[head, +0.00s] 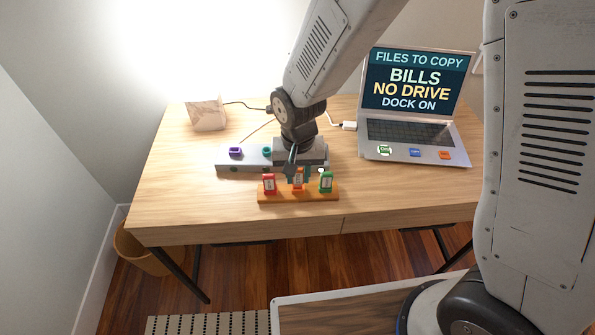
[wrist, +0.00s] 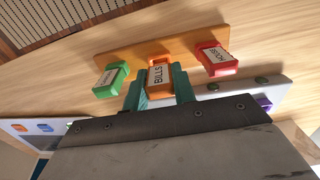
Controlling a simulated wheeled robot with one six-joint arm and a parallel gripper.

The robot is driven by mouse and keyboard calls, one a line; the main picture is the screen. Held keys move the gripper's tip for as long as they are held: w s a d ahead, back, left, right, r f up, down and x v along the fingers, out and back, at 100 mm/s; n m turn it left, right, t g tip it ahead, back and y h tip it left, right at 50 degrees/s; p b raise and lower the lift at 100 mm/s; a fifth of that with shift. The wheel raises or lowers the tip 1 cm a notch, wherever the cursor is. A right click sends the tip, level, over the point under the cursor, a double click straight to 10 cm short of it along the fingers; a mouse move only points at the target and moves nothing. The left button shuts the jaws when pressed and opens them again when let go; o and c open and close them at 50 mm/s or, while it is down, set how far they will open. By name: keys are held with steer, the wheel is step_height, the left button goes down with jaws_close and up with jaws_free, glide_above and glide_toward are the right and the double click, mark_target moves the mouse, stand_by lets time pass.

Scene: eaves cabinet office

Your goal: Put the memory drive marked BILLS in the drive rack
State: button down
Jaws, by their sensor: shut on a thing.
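The orange memory drive marked BILLS (wrist: 157,76) is between the teal fingers of my gripper (wrist: 159,88), which is shut on it. In the head view the orange drive (head: 298,183) stands at the middle of the wooden drive rack (head: 298,196), between a red drive (head: 269,184) and a green drive (head: 326,182). The rack also shows in the wrist view (wrist: 140,47). My gripper reaches down from behind the rack in the head view. The fingers hide the drive's lower end, so I cannot tell whether it is fully seated.
The red drive reads HOUSE in the wrist view (wrist: 213,58). Behind the rack is a grey dock (head: 225,158) with a purple piece (head: 235,151) and a teal piece (head: 267,152). A laptop (head: 415,90) reads BILLS, NO DRIVE, DOCK ON. The desk's left front (head: 185,210) is clear.

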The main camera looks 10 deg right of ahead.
steer(key=shift+f, duration=0.85)
steer(key=c, duration=1.1)
jaws_free()
steer(key=shift+o, duration=0.2)
steer(key=shift+r, duration=0.1)
step_height(320, 180, up, 8)
steer(key=shift+f, duration=0.15)
